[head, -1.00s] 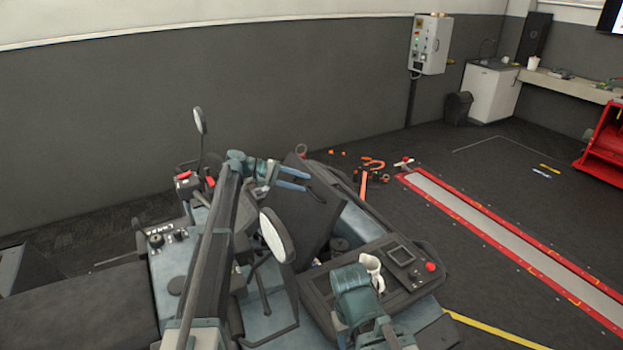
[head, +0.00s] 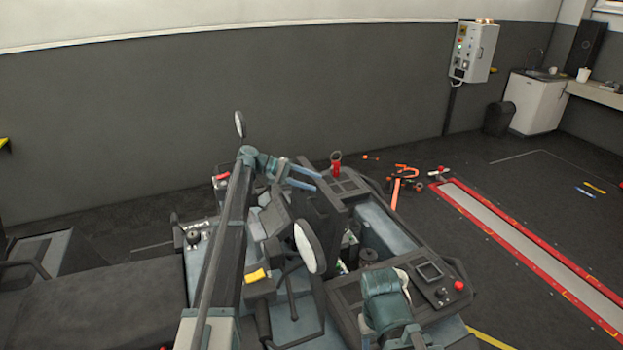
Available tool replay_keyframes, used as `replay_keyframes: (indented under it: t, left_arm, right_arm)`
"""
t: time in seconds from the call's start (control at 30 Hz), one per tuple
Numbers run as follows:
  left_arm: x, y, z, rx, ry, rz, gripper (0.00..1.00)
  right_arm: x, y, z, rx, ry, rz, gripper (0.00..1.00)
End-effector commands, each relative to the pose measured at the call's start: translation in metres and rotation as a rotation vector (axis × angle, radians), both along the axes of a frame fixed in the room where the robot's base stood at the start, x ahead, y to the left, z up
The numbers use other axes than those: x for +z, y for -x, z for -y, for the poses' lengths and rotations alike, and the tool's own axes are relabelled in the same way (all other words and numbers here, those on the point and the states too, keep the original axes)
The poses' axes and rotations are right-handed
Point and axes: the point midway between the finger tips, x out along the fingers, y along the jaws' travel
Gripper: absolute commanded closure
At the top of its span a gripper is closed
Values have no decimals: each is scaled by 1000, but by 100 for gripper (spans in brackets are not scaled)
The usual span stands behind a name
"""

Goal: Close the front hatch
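The front hatch appears to be the dark panel (head: 318,222) standing raised and steep at the middle of the vehicle. An open bay with a grey-blue side wall (head: 385,228) shows to its right. My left gripper (head: 316,181) is at the panel's upper edge, its two blue fingers apart with nothing seen between them. Whether a finger touches the panel I cannot tell. My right arm (head: 383,295) comes in from the bottom over the front console; its gripper fingers do not show. My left arm and a round mirror (head: 309,247) hide part of the panel's surroundings.
A front console (head: 440,300) with a small screen and red button lies right of the bay. A red cylinder (head: 336,165) stands behind the panel. Orange tools (head: 400,180) lie on the floor near a red-edged floor strip (head: 530,240). A dark seat (head: 100,305) is at left.

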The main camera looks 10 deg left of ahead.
Motion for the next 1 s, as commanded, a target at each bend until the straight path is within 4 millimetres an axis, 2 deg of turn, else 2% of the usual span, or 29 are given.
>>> replay_keyframes:
  t: [1.0]
  left_arm:
    - [22,11,-64,1,0,-1,55]
  right_arm:
    - [22,0,0,0,0,0,50]
